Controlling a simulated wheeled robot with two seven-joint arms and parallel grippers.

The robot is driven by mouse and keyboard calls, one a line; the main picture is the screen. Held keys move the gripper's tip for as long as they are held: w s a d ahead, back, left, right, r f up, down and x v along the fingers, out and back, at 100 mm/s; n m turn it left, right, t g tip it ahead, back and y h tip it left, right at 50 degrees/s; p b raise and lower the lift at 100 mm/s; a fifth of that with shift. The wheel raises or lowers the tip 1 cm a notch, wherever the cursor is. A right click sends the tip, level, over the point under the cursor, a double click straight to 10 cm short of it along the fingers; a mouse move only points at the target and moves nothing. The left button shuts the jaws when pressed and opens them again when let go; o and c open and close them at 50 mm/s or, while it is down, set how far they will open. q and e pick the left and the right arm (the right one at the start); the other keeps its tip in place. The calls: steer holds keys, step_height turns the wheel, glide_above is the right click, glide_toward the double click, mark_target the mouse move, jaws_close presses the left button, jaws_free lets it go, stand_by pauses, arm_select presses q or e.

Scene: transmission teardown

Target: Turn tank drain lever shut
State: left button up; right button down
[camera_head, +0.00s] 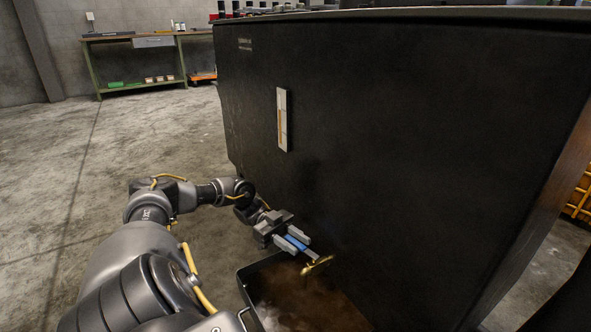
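The tank (400,150) is a large black box that fills the right of the head view. The brass drain valve (318,267) sticks out low on its side. The drain lever has a blue handle (296,243) and a short silver arm that meets the valve. My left gripper (293,240) has one finger on each side of the blue handle, with no clear gap showing, and looks shut on it. The fingers partly hide the handle. My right gripper is not in view.
A black drain pan (242,286) with murky brown liquid stands on the floor below the valve. A sight gauge (283,120) is on the tank's side. A green-framed workbench (140,84) stands at the back left. The concrete floor at left is clear.

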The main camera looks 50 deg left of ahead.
arm_select(q)
steer(key=shift+a, duration=0.1)
steer(key=shift+a+f+b, duration=0.1)
steer(key=shift+a+b, duration=0.4)
steer(key=shift+b, duration=0.15)
steer(key=a+b, duration=0.3)
steer(key=a, duration=0.1)
steer(key=shift+s+f+b, duration=0.15)
steer(key=shift+s+b, duration=0.15)
steer(key=shift+b, duration=0.1)
glide_toward(286, 237)
steer(key=shift+w+d+f, duration=0.1)
steer(key=shift+w+d, duration=0.2)
steer(key=shift+d, duration=0.55)
